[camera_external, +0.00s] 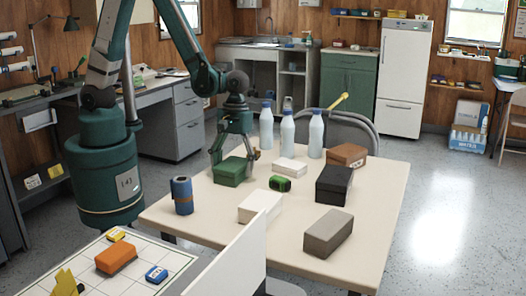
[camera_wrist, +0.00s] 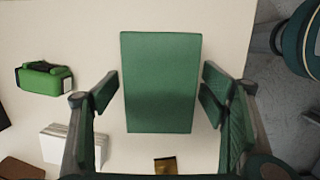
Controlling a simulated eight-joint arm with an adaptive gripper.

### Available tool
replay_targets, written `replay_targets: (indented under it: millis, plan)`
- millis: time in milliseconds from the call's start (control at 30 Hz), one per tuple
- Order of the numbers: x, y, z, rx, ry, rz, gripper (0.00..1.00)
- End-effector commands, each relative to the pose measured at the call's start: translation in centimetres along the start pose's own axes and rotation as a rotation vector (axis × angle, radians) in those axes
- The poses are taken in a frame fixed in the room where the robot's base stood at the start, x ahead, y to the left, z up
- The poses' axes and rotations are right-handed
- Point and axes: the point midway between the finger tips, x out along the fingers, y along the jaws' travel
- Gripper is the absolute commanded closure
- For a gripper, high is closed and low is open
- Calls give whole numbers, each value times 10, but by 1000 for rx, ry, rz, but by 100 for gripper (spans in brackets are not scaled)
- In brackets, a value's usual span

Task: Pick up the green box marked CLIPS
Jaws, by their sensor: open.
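A plain green box (camera_external: 231,172) sits on the table near its left edge. It also shows upright in the middle of the wrist view (camera_wrist: 160,82). No CLIPS lettering is readable on the faces I see. My gripper (camera_external: 236,155) is open and points down just above the box. In the wrist view its two fingers (camera_wrist: 160,95) stand to the left and right of the box, with a visible gap on each side. I cannot tell how far the fingertips reach down beside it. Nothing is between the fingers but the box.
A small bright-green and black item (camera_external: 280,184) lies to the right. White bottles (camera_external: 287,133) stand behind. White boxes (camera_external: 260,207), a black box (camera_external: 334,184), a brown box (camera_external: 347,155), a grey box (camera_external: 328,233) and a blue roll (camera_external: 182,195) are around. A white panel (camera_external: 235,258) rises in front.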

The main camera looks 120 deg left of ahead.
Motion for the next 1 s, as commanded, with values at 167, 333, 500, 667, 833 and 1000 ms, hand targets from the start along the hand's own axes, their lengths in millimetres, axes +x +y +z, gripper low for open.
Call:
replay_targets:
  millis: [167,333,500,667,833,1000]
  plan:
    - [1,0,0,0,0,0,28]
    - [1,0,0,0,0,0,28]
    - [1,0,0,0,0,0,28]
    - [1,0,0,0,0,0,41]
    - [1,0,0,0,0,0,63]
    - [1,0,0,0,0,0,63]
